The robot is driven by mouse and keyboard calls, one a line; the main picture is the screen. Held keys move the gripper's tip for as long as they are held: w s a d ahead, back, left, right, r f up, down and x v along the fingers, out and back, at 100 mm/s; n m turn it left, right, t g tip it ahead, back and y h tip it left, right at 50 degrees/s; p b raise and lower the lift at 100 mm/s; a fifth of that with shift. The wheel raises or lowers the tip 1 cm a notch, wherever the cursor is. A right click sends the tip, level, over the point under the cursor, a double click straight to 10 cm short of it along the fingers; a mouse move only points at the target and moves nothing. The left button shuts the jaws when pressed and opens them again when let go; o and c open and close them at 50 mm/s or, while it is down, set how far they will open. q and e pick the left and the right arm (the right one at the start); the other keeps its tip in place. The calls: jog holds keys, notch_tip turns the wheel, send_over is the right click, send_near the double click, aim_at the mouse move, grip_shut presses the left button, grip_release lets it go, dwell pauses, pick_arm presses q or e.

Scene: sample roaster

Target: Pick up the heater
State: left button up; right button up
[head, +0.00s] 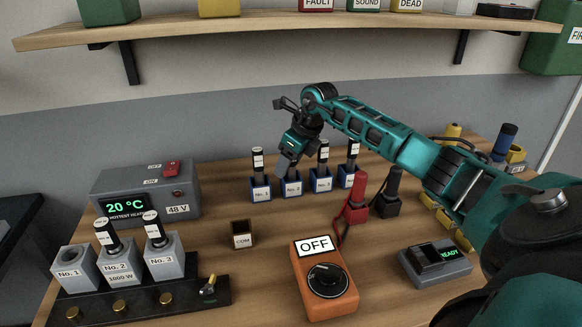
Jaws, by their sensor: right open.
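Dark upright cylinders with white labels, which look like heaters, stand in blue holders at the back of the table: one in the leftmost holder (260,188), and others to the right, such as in the third holder (321,180). My right gripper (287,166) is open and points down just above the second blue holder (292,189). The gripper hides whether a cylinder stands there. Two similar cylinders sit in grey blocks No. 2 (121,270) and No. 3 (166,267) at the front left; block No. 1 (73,269) looks empty. My left gripper is not in view.
A grey 48 V supply box (182,192) reads 20 °C. A small COM block (242,236), an orange OFF meter (325,285), red (355,205) and black (389,200) probes, and a READY device (436,264) stand around. A wooden shelf (280,26) hangs above.

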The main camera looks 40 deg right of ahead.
jog(key=shift+f, duration=0.15)
jog(key=shift+w, duration=0.1)
grip_shut()
dwell(0.3)
